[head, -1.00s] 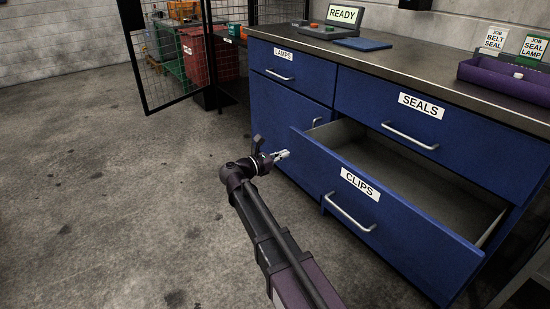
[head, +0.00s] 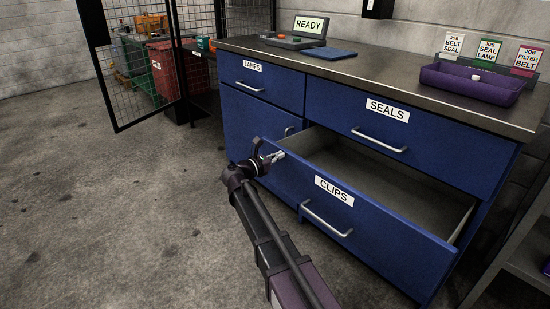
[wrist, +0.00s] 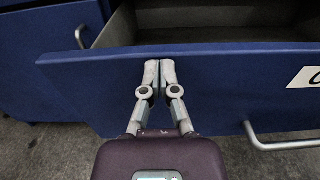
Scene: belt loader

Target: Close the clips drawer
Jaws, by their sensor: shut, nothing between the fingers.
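The clips drawer (head: 380,238) is pulled well out of the blue cabinet, and its inside looks empty. It has a white CLIPS label and a silver handle (head: 327,219). My gripper (head: 279,155) is shut and empty at the left end of the drawer front in the head view. In the wrist view the closed fingertips (wrist: 160,66) lie over the drawer front (wrist: 215,80), left of the label and handle (wrist: 280,143). I cannot tell whether they touch it.
The seals drawer (head: 345,112) above and the lamps drawer (head: 282,87) are shut. A purple tray (head: 470,84) and a READY display (head: 309,25) stand on the worktop. A mesh door (head: 130,70) stands at the left. The floor (head: 90,200) at left is clear.

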